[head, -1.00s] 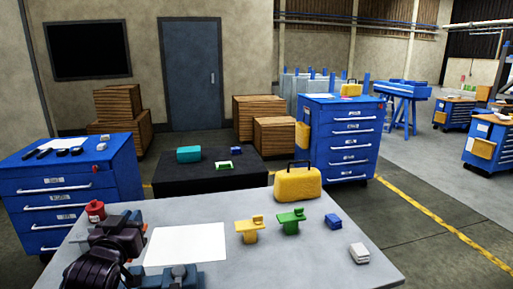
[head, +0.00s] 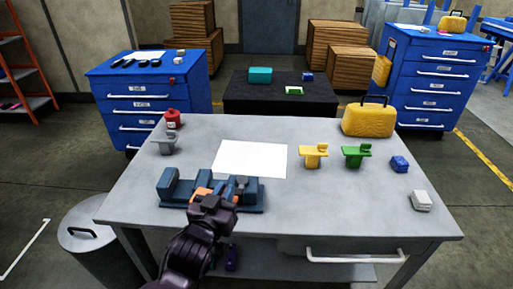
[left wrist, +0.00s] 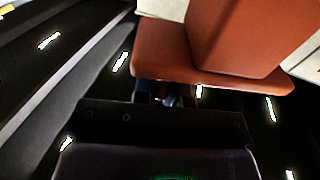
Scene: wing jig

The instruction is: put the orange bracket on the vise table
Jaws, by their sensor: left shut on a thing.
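The orange bracket (head: 201,194) shows as a small patch of orange at the blue vise (head: 170,183) on the grey vise table (head: 300,208). My left gripper (head: 214,203) is shut on it, at the table's front edge side. In the left wrist view the bracket (left wrist: 214,62) is large, with a flat plate and an upright block, held beyond the gripper body. My gripper and the vise hide much of the bracket in the head view. I cannot tell whether the bracket touches the vise or the table. My right gripper is not in view.
A white sheet (head: 250,160) lies behind the vise. A grey bracket (head: 167,144), red can (head: 172,118), yellow bracket (head: 313,155), green bracket (head: 355,155), blue block (head: 399,164), pale block (head: 421,200) and yellow case (head: 369,121) stand around it. The front right tabletop is clear.

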